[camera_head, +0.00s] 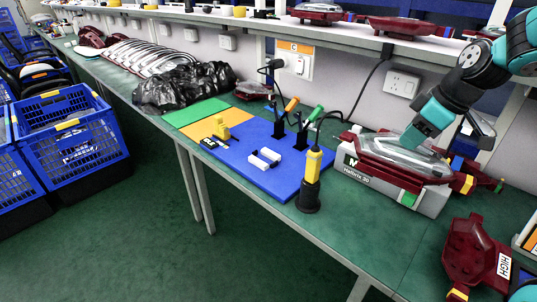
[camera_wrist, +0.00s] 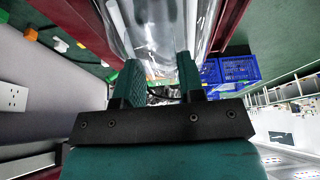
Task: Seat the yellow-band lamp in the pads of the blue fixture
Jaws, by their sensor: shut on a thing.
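A dark-red lamp with a clear lens (camera_head: 398,151) is over the white box at the right, with a yellow patch (camera_head: 467,184) at its right end. I cannot tell whether it touches the box. My gripper (camera_head: 416,138) reaches down to it from the upper right and is shut on its clear part. In the wrist view the clear lens (camera_wrist: 150,25) shows between and beyond the fingers (camera_wrist: 160,78), with dark-red edges on both sides. A blue board (camera_head: 285,180) on the bench carries white pads (camera_head: 265,158) and black clamps with orange and green handles.
The white box (camera_head: 385,183) stands right of the blue board. A yellow-and-black tool (camera_head: 313,170) stands upright between them. Black bags (camera_head: 185,88) lie at the left. Bare green bench shows in front of the box.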

